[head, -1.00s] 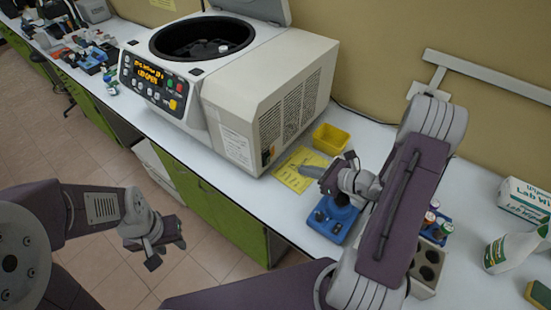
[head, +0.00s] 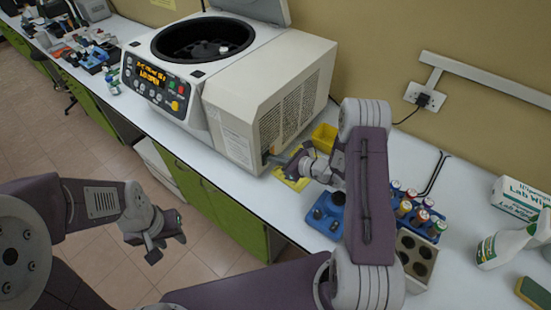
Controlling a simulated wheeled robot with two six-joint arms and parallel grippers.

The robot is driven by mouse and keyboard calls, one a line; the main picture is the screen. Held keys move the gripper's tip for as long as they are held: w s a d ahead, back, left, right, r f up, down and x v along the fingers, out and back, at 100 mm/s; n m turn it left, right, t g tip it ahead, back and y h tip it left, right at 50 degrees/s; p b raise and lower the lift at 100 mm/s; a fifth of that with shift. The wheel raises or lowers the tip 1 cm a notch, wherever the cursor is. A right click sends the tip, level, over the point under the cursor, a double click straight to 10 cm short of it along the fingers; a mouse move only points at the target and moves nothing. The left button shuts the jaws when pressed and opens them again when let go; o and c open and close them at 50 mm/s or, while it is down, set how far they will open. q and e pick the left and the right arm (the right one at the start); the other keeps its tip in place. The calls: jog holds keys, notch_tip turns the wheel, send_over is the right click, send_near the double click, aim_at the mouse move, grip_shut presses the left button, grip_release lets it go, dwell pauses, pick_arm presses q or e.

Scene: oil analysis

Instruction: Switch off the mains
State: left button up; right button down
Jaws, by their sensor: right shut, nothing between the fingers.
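The centrifuge (head: 225,85) stands on the bench with its lid raised and its display (head: 152,75) lit in orange. Its vented right side (head: 290,105) faces my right arm. In the earlier frame a small dark mains switch shows low on that side, near the front corner; now that spot is largely hidden by my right gripper. My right gripper (head: 278,162) is shut and empty, with its tips at or very close to the lower side panel; contact cannot be told. My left gripper (head: 162,243) is open and empty, over the floor in front of the bench.
A yellow tray (head: 324,138) and a yellow sheet (head: 290,178) lie beside the centrifuge. A blue stand (head: 325,215), a blue rack of vials (head: 418,215) and a grey block with holes (head: 418,258) are near my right arm. A wall socket (head: 424,97) holds a black plug.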

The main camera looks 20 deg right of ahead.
jog(key=shift+w+a+r+b, duration=0.2)
jog(key=shift+w+a+b, duration=0.1)
jog(key=shift+b, duration=0.05)
jog(key=shift+r, duration=0.1)
jog(key=shift+r+p, duration=0.45)
jog(key=shift+r, duration=0.25)
jog(key=shift+d+f, duration=0.1)
jog(key=shift+d, duration=0.05)
